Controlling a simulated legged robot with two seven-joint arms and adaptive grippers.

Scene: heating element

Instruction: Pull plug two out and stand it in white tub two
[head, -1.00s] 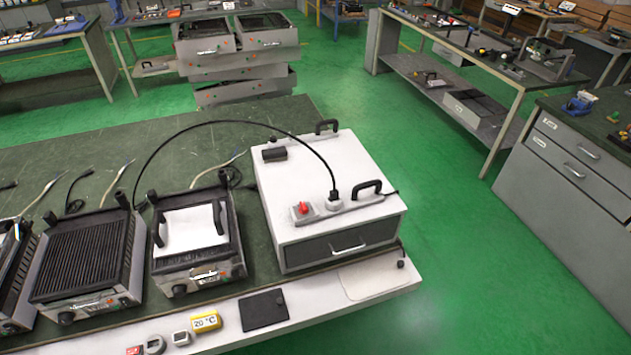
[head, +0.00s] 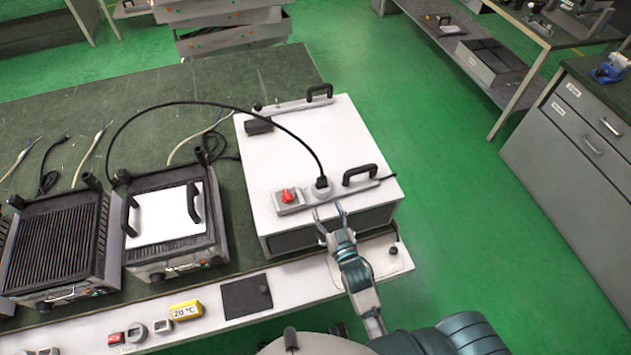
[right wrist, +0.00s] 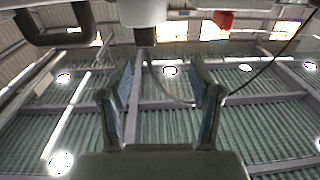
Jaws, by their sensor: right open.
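A black plug (head: 322,184) stands upright in a round grey-white socket on top of the white box (head: 295,150), with a black cable arching from it to the left. In the right wrist view the plug (right wrist: 146,37) shows upside down at the top, below the white socket. No number shows on it. My right gripper (head: 331,214) is open and empty near the box's front edge, in front of the plug and apart from it. Its two fingers (right wrist: 162,82) are spread in the right wrist view. I cannot make out a white tub. My left gripper is not in view.
A red switch (head: 288,195) is left of the socket and a black handle (head: 360,173) right of it. Another handle (head: 320,91) and a black block (head: 258,125) are further back. Grills (head: 168,262) stand left of the box. A yellow display (head: 186,309) lies on the front ledge.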

